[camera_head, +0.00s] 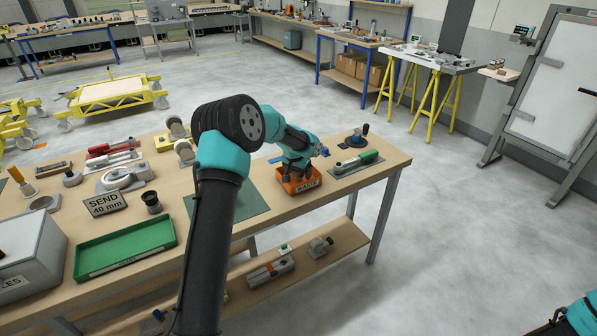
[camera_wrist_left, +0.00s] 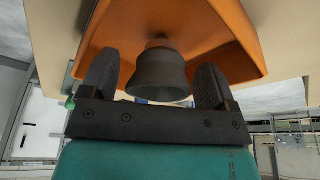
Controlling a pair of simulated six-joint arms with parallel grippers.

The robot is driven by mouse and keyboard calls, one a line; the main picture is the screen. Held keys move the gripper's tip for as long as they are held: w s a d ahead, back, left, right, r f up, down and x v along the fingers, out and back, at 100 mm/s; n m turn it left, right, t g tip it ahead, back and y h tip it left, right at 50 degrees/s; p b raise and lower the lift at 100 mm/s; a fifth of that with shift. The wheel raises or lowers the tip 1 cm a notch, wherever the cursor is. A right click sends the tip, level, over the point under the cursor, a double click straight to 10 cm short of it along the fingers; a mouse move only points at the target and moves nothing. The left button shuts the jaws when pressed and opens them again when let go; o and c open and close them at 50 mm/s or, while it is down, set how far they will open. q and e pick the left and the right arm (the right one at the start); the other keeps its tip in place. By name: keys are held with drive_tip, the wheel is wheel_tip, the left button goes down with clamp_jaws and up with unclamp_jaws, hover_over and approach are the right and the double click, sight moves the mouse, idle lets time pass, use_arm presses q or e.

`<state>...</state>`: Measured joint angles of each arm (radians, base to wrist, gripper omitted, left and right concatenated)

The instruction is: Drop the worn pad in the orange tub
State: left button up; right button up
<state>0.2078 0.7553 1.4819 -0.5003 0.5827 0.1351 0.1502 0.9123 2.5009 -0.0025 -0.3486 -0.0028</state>
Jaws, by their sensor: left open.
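The orange tub (camera_head: 299,187), labelled WASTE, sits near the front edge of the workbench. My left gripper (camera_head: 292,174) is down at the tub, over its opening. In the left wrist view a dark bell-shaped pad (camera_wrist_left: 158,75) is between the two fingers, with the orange tub wall (camera_wrist_left: 225,30) behind it. The fingers (camera_wrist_left: 156,88) stand open, with a gap on each side of the pad. Whether the pad rests on the tub floor is hidden. My right gripper is out of view.
A green tray (camera_head: 125,247), a SEND 40 mm sign (camera_head: 105,204) and a small dark cup (camera_head: 152,202) lie to the left. A green-handled tool (camera_head: 358,162) and a dark round-based item (camera_head: 357,138) are right of the tub. A lower shelf (camera_head: 340,238) holds metal parts.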

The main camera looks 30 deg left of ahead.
use_arm(q)
drive_tip(key=v, duration=1.2)
drive_tip(key=shift+r, duration=0.15)
idle(0.5)
